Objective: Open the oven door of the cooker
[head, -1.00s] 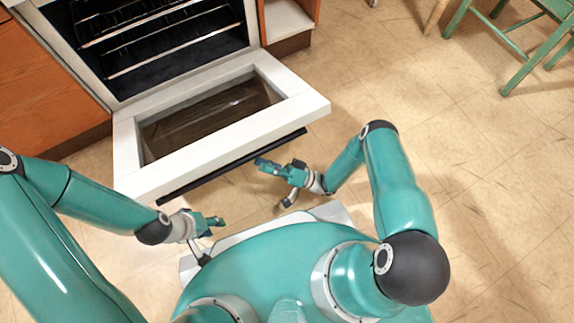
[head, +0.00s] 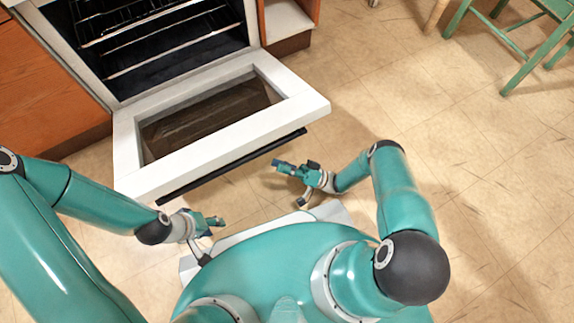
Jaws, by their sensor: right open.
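The cooker's oven door (head: 295,112) is folded down toward me and lies wide open. It has a white frame around a dark glass panel (head: 205,120). Its black handle bar (head: 232,168) runs along the near edge. The oven cavity (head: 160,50) behind it shows wire racks. My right gripper (head: 284,170) is open and empty, just in front of the handle's right part and apart from it. My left gripper (head: 214,224) is below the handle's left part, near my base, and holds nothing that I can see; its jaw opening is too small to judge.
Orange-brown wooden cabinets (head: 40,90) stand left of the cooker, and an open cabinet (head: 288,20) stands at its right. A green chair (head: 510,40) is at the upper right. The tiled floor (head: 470,180) on the right is clear.

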